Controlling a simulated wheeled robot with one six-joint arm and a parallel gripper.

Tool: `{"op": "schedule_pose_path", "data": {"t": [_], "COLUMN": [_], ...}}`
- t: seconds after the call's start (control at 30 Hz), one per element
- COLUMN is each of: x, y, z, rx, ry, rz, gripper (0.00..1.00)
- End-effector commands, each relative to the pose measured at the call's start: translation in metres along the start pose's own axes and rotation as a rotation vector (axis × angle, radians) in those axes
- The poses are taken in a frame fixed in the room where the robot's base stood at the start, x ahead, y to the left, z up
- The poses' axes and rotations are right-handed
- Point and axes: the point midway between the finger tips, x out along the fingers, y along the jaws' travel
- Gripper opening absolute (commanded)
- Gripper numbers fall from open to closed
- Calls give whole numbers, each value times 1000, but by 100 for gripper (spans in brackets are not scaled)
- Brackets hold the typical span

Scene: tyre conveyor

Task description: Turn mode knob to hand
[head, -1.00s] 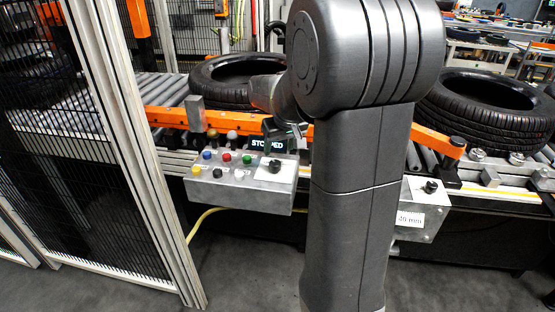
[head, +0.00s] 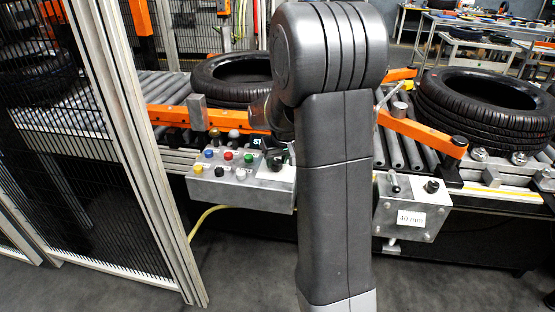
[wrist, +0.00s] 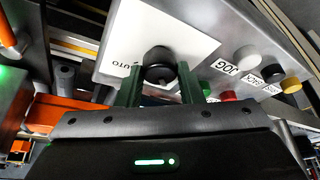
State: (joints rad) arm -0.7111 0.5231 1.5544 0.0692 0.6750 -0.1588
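The mode knob (wrist: 160,66) is a round black knob on a white plate (wrist: 185,28) of the control box, in the wrist view. The word AUTO shows on the plate to its left; the hand mark is not visible, and I cannot read the knob's pointer. My gripper (wrist: 160,85) is open, with one dark green finger on each side of the knob. I cannot tell whether either finger touches it. In the head view my gripper (head: 278,155) is low over the right end of the grey control box (head: 238,195) and hides most of the knob.
Colored buttons (head: 228,155) sit left of my gripper, close to it. An orange rail (head: 425,130) and tyres (head: 485,105) on rollers lie behind. A second box with a 40 mm label (head: 411,217) stands right; a mesh fence (head: 85,110) stands left.

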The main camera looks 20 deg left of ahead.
Motion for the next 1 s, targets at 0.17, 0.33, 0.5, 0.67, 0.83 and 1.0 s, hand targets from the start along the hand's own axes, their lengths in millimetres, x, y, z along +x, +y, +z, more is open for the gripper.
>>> {"op": "schedule_pose_path", "data": {"t": [0.17,0.33,0.5,0.67,0.83,1.0], "x": [0,0,1,2,3,3], "y": [0,0,-1,-2,-3,-4], "z": [0,0,0,0,0,0], "rx": [1,18,80,181,314,445], "ry": [0,0,0,1,3,3], "rz": [0,8,34,77,132,186], "gripper": [11,11,11,11,11,11]}}
